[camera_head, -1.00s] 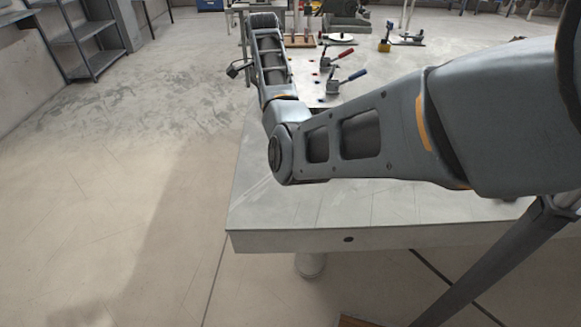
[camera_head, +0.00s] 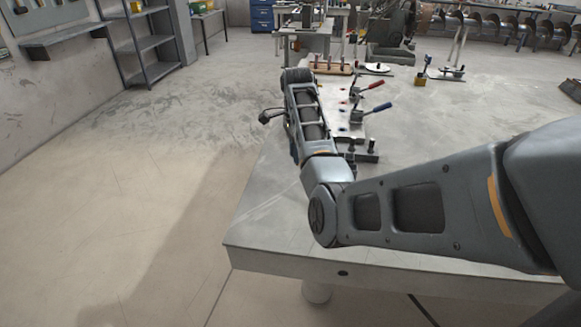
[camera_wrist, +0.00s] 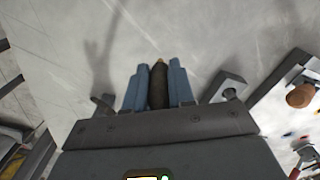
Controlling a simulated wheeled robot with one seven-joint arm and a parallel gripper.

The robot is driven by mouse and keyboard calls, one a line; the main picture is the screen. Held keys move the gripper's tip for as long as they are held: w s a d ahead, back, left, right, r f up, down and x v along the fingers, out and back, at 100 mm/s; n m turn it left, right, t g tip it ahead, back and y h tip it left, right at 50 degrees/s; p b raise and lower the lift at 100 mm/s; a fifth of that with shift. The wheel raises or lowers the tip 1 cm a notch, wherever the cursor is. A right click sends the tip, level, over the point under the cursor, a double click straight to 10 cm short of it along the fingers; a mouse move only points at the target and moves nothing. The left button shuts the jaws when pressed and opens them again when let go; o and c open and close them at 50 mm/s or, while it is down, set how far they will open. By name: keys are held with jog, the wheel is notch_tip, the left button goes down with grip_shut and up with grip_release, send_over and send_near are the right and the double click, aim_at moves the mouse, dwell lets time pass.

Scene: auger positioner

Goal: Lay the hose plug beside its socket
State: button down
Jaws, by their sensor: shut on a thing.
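How high the piece is above the table is unclear. In the head view my arm reaches over the table (camera_head: 262,235), and its links hide the gripper and plug. I cannot make out the socket for certain in either view.
A grey block with a hole (camera_wrist: 228,90) lies right of the fingers in the wrist view. The table's near left is bare.

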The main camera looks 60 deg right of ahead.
jog(key=shift+w+a+f, duration=0.3)
jog(key=shift+a+f, duration=0.1)
jog(key=shift+a, duration=0.1)
jog(key=shift+w+a+f, duration=0.25)
jog(key=shift+a+f, duration=0.1)
jog(key=shift+a, duration=0.15)
jog(key=shift+f+p, duration=0.3)
jog(key=shift+f, duration=1.65)
jog(key=c, duration=1)
grip_release()
jog(key=shift+f, duration=0.1)
jog(key=shift+o, duration=0.2)
notch_tip(320, 180, up, 12)
jog(key=p, duration=0.1)
